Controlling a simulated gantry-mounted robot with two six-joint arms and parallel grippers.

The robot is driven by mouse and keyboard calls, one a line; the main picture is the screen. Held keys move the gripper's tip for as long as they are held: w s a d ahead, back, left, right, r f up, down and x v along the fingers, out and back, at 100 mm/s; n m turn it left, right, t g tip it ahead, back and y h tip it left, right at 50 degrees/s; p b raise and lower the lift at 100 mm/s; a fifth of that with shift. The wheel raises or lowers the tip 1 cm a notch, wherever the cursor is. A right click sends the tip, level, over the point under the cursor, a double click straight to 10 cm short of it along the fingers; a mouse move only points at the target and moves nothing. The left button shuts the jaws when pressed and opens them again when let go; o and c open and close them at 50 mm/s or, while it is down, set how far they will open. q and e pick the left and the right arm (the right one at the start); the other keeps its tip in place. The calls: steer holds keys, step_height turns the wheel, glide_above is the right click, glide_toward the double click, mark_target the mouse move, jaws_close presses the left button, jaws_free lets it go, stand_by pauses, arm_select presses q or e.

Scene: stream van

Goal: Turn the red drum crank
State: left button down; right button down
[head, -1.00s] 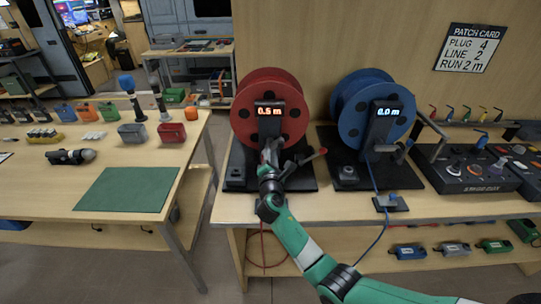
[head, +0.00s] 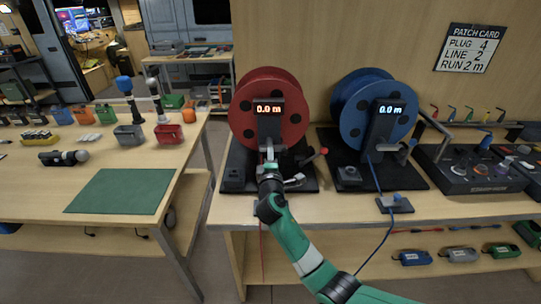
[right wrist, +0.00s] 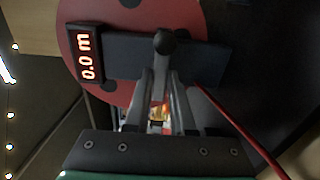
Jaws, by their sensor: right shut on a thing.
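The red drum (head: 290,88) stands upright on a black base, its readout (head: 268,109) showing 0.0 m. A red-tipped lever (head: 322,152) sticks out to its right. My right gripper (head: 269,170) is at the front of the drum's post, shut on the red drum crank; the gripped part is mostly hidden. In the right wrist view the two fingers (right wrist: 162,98) are close together below a dark round knob (right wrist: 163,42), in front of the dark post. A red cable (right wrist: 240,128) runs past the fingers. My left gripper is not in view.
The blue drum (head: 349,103) stands close on the right, its cable (head: 385,235) hanging over the bench front. A black control box (head: 470,172) is further right. The left table has a clear green mat (head: 118,191).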

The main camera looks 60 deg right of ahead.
steer(key=shift+m, duration=0.3)
steer(key=c, duration=0.8)
jaws_free()
steer(key=shift+o, duration=0.2)
steer(key=p+v, duration=0.4)
steer(key=v, duration=0.7)
steer(key=shift+s+a, duration=0.2)
steer(key=shift+a, duration=0.05)
